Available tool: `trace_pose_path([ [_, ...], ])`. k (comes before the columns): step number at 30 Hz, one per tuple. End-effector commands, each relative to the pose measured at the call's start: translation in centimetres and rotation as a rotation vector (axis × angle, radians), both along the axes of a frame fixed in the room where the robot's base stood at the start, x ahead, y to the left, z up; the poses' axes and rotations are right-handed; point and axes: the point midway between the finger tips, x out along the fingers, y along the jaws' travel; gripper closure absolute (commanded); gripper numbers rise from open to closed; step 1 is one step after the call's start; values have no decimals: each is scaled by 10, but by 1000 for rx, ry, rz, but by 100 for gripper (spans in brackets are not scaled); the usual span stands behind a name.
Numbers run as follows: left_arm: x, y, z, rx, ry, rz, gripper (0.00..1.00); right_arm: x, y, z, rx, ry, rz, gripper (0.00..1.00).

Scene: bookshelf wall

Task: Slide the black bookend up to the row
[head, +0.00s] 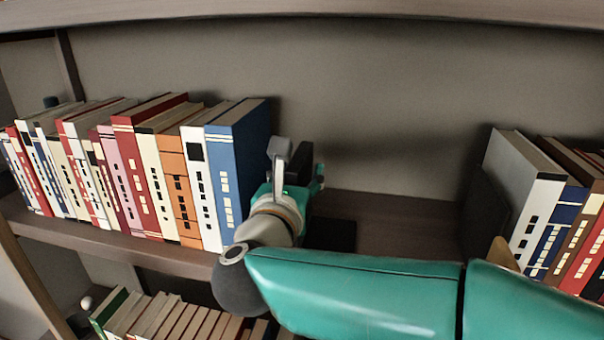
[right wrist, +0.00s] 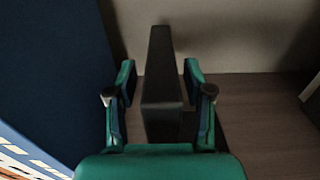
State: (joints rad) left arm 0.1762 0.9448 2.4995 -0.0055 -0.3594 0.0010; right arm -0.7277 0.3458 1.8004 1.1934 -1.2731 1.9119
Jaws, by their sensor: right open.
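The black bookend (head: 334,236) stands on the shelf just right of the row, mostly hidden behind my right gripper in the head view. Its upright plate (right wrist: 162,85) shows in the right wrist view. My right gripper (head: 298,170) is open, with one finger on each side of the plate and a visible space on both sides. The row of books ends at its right with a tall blue book (head: 238,150). This blue book (right wrist: 50,75) is left of the gripper in the right wrist view, apart from the bookend. My left gripper is out of view.
Bare shelf (head: 385,222) lies right of the bookend, up to a second dark bookend (head: 484,215) and another group of books (head: 530,190). The back wall (head: 390,110) is close behind. A lower shelf holds more books (head: 165,318).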

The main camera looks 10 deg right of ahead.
Motion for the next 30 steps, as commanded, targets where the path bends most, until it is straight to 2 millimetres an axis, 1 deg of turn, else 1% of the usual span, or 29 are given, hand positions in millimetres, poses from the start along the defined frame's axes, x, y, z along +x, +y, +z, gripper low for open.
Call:
trace_pose_path([
  [5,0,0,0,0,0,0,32,-21,10,0,1,-1,4,48],
  [12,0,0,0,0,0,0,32,-66,29,0,0,-1,5,48],
  [18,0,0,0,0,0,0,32,-96,42,-1,0,0,4,48],
  [21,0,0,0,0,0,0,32,-104,45,-1,0,-1,2,48],
  [24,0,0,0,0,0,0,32,-108,46,-1,1,0,2,48],
  [30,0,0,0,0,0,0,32,-108,46,-1,1,0,1,48],
])
